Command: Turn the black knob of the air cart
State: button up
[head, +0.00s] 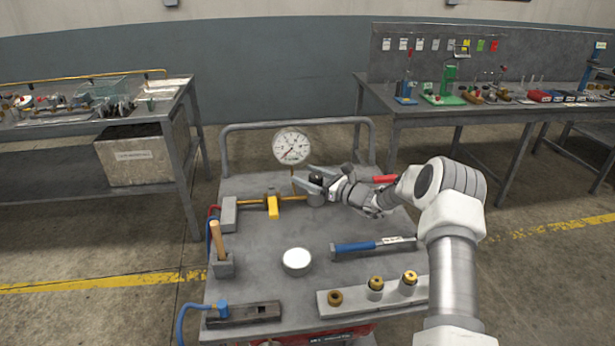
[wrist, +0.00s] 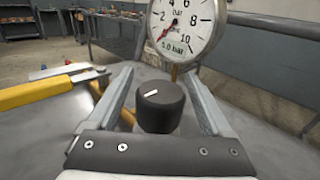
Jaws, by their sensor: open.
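The black knob (wrist: 160,106) stands upright between the two open fingers of my gripper (wrist: 162,100) in the wrist view. It has a white pointer line on its top, and a gap shows on each side, so the fingers appear not to touch it. In the head view the knob (head: 316,179) is partly hidden by my gripper (head: 318,176), which reaches in from the right. The air cart (head: 265,270) is a grey-topped cart with a rear rail. A round gauge (head: 291,147) stands behind the knob; in the wrist view its red needle points low left, near the scale's start.
A yellow-handled valve (head: 272,206) on a brass pipe lies left of the knob. A blue-handled tool (head: 355,247), a white round lid (head: 296,261), a wooden-handled tool (head: 218,240) and a block with brass fittings (head: 345,302) occupy the cart top. Workbenches stand behind.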

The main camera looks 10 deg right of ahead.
grip_shut()
dwell(0.3)
jog(key=shift+m+t+h, duration=0.3)
jog(key=shift+h, duration=0.1)
